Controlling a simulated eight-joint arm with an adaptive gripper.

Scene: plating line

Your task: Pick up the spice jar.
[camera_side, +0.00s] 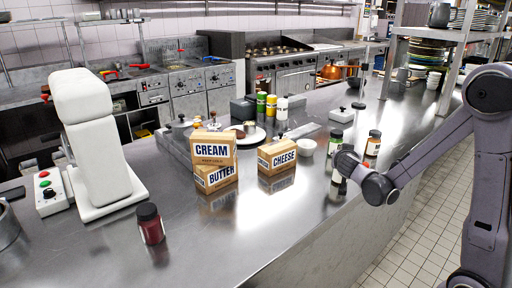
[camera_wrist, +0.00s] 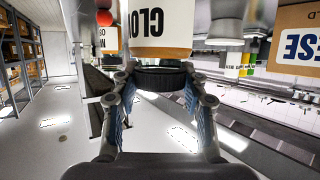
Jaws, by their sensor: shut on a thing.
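A spice jar (camera_wrist: 160,30) with a black lid and a white label reading "CLO" is between the fingers of my gripper (camera_wrist: 158,80) in the wrist view, where it appears upside down. The fingers close on it near the lid. In the side view, my gripper (camera_side: 345,165) is at the right part of the counter, and the held jar (camera_side: 337,179) shows only partly beneath it. I cannot tell whether its base touches the counter.
Boxes marked cream (camera_side: 212,148), butter (camera_side: 215,177) and cheese (camera_side: 277,157) stand left of my gripper. A dark red jar (camera_side: 151,226) stands at the front left. A white plate (camera_side: 258,138) lies behind the boxes. The counter's front middle is clear.

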